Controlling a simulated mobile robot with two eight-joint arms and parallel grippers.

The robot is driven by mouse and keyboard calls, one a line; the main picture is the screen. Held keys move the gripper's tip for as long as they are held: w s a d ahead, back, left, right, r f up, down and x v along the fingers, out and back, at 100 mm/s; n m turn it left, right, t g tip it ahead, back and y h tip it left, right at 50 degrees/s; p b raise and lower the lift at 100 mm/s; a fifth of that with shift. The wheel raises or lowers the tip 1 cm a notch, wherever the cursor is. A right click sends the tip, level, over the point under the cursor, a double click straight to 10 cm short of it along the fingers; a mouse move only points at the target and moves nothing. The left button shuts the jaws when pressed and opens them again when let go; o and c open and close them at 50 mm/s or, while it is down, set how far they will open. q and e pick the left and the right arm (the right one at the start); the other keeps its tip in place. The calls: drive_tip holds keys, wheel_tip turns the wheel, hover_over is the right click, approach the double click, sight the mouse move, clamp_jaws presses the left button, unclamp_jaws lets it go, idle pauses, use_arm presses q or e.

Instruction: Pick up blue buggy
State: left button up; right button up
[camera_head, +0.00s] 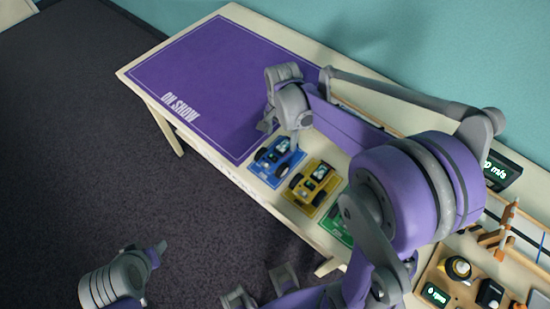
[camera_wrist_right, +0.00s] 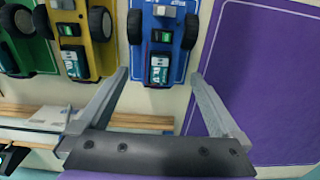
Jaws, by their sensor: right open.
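The blue buggy (camera_head: 264,163) stands on a blue mat at the front of the table, between the purple mat and the yellow buggy. In the right wrist view the blue buggy (camera_wrist_right: 163,35) lies just beyond and between the fingertips. My right gripper (camera_head: 281,138) is over the far end of the buggy and hides part of it. In the wrist view the right gripper (camera_wrist_right: 159,75) is open, with nothing between its fingers. Part of my left arm shows at lower left, but I cannot make out its gripper.
The yellow buggy (camera_head: 308,186) stands close beside the blue one. A green buggy (camera_wrist_right: 22,40) is beyond it. The purple "ON SHOW" mat (camera_head: 200,80) is bare. A wooden tray with tools (camera_head: 435,272) and small displays are at right.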

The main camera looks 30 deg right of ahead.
sight(280, 148)
wheel_tip(280, 148, down, 8)
drive_tip(key=shift+a+f, duration=0.1)
idle(0.4)
drive_tip(key=c, duration=1)
